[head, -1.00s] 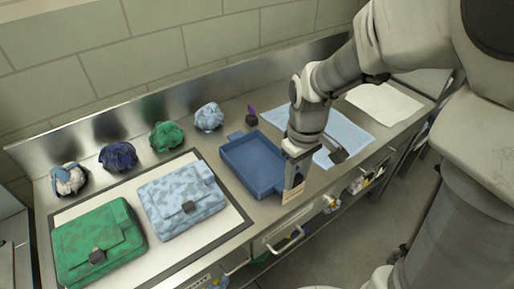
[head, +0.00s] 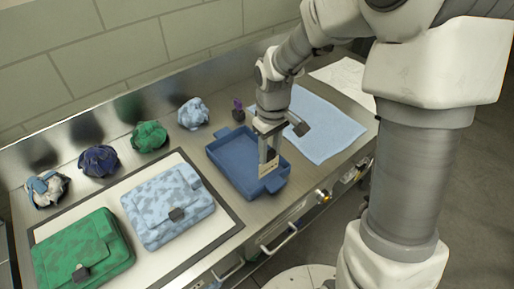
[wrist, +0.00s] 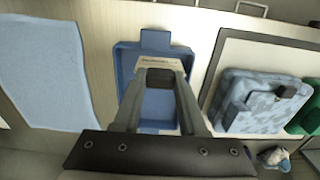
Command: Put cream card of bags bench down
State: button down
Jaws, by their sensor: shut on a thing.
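My gripper (head: 268,152) points down at the right end of the blue tray and is shut on the cream card. The card (head: 267,169) shows as a small pale piece below the fingertips, in front of the tray's inside. In the wrist view the card (wrist: 158,62) spans across the fingertips (wrist: 160,78), with dark print on it, near the tray's handle end. The blue tray (head: 222,171) lies on the steel bench (head: 205,150). I cannot tell whether the card touches the tray floor.
A light blue camouflage bag (head: 160,196) and a green bag (head: 70,250) lie on a framed white mat (head: 205,232) at left. Several crumpled bundles line the back, including a green one (head: 149,136). A light blue cloth (head: 325,125) lies right of the tray.

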jog(key=shift+w+a+f, duration=0.35)
jog(key=shift+w+f, duration=0.5)
jog(key=shift+f, duration=0.35)
jog(key=shift+w+a+f, duration=0.4)
jog(key=shift+w+f, duration=0.45)
jog(key=shift+f, duration=0.4)
jog(key=shift+w+a+f, duration=0.35)
jog(key=shift+w+f, duration=0.5)
jog(key=shift+f, duration=0.35)
jog(key=shift+f, duration=0.1)
jog(key=shift+f, duration=0.15)
jog(key=shift+c, duration=2.3)
grip_release()
